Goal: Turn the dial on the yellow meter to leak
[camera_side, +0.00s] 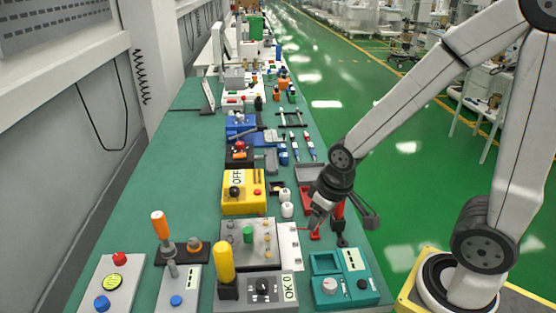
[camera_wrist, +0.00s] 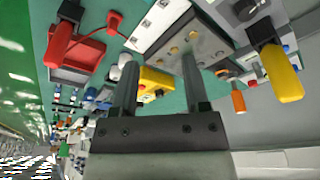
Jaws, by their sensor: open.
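The yellow meter (camera_side: 228,207) lies on the green bench left of my gripper in the side view. It has a black dial (camera_side: 234,191), a white label reading OFF (camera_side: 237,177) and a red button (camera_side: 257,192). My gripper (camera_side: 313,223) is above the bench's right edge, apart from the meter, and its jaws are open and empty. In the wrist view, the yellow meter (camera_wrist: 153,79) shows partly between the two fingers (camera_wrist: 158,62), farther off. Its dial setting is too small to read there. I cannot see a mark reading leak.
A grey box with a green knob (camera_side: 248,234) and a panel with a yellow handle (camera_side: 225,262) stand in front of the meter. White round pieces (camera_side: 286,203) lie between meter and gripper. A teal box (camera_side: 352,288) is at the front right. The bench's left side is clear.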

